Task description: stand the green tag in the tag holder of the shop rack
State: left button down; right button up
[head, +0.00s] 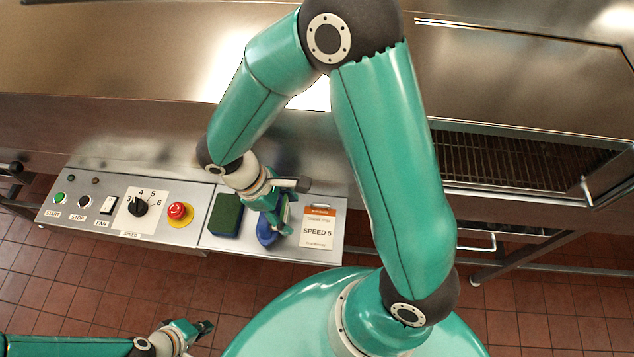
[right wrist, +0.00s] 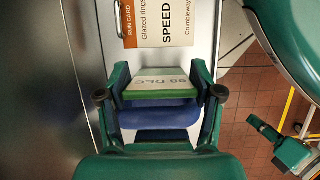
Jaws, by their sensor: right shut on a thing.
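The green tag (right wrist: 160,86), with a pale lettered face, is between the two fingers of my right gripper (right wrist: 161,97) in the right wrist view. My right gripper (head: 277,218) is shut on it, low over the right end of the control shelf.
A dark green block (head: 226,215) lies left of my right gripper. A run card (head: 318,228) reading SPEED 5 lies to its right. The control panel (head: 108,222) has buttons, a speed dial and a red stop button (head: 180,212). A metal machine (head: 130,60) stands behind.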

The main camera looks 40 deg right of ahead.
jog(key=shift+f+b, duration=0.3)
jog(key=shift+f, duration=0.25)
jog(key=o, duration=1.1)
jog(key=shift+r, duration=0.1)
